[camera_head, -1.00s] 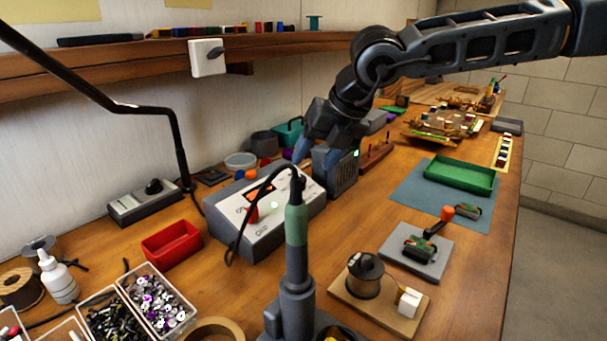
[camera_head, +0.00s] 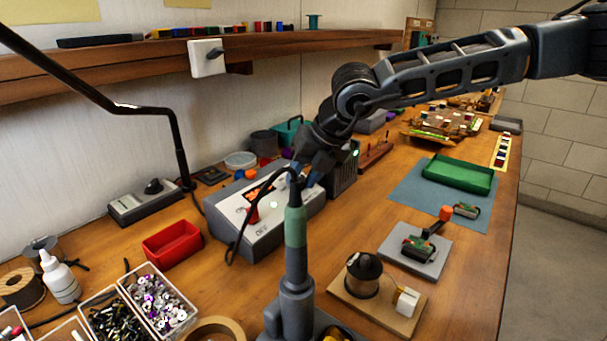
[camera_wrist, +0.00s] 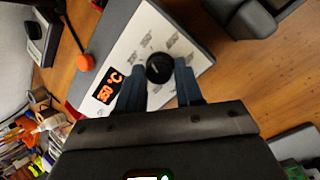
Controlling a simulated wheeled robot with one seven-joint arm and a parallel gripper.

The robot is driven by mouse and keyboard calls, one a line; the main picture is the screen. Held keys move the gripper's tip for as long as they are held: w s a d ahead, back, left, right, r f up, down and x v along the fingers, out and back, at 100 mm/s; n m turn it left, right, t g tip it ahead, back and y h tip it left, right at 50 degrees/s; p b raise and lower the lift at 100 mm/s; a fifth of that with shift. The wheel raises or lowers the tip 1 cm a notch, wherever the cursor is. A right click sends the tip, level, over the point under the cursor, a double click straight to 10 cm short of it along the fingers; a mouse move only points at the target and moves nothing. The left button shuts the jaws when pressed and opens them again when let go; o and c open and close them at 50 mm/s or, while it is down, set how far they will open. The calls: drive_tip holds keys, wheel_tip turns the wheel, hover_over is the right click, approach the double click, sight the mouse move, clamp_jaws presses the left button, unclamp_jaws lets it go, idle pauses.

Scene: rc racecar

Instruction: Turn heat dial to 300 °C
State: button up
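The soldering station (camera_head: 240,237) is a grey box with a light sloped panel, standing on the bench left of centre. In the wrist view its panel (camera_wrist: 135,45) carries a round black dial (camera_wrist: 159,67) with a thin pale pointer mark. An orange-lit display (camera_wrist: 109,87) beside it shows a °C value that looks like 350, though the first digit is hard to read. My gripper (camera_head: 306,180) is over the right end of the panel. In the wrist view its fingers (camera_wrist: 160,72) are apart, one on each side of the dial. I cannot tell whether they touch it.
The soldering iron in its upright holder (camera_head: 296,270) stands before the station, its cable arching near my gripper. A dark ventilated box (camera_head: 344,172) stands close on the right. A red tray (camera_head: 172,243) lies left.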

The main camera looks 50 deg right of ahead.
drive_tip(key=c, duration=0.6)
drive_tip(key=shift+f+n+b, duration=0.15)
drive_tip(key=shift+n+b, duration=0.15)
drive_tip(key=shift+b, duration=0.35)
drive_tip(key=shift+f+n+b, duration=0.15)
drive_tip(key=shift+n+b, duration=0.45)
drive_tip(key=shift+b, duration=0.4)
drive_tip(key=shift+n+b, duration=0.8)
drive_tip(key=shift+b, duration=0.35)
drive_tip(key=n+b, duration=0.3)
drive_tip(key=shift+d+y, duration=0.1)
drive_tip(key=shift+y, duration=0.2)
drive_tip(key=shift+w+r+n+g+b, duration=0.1)
drive_tip(key=shift+r+n+g+b, duration=0.05)
drive_tip(key=shift+n+b, duration=0.6)
drive_tip(key=shift+r+n+g+b, duration=0.15)
drive_tip(key=shift+n+b, duration=0.3)
drive_tip(key=shift+n, duration=0.5)
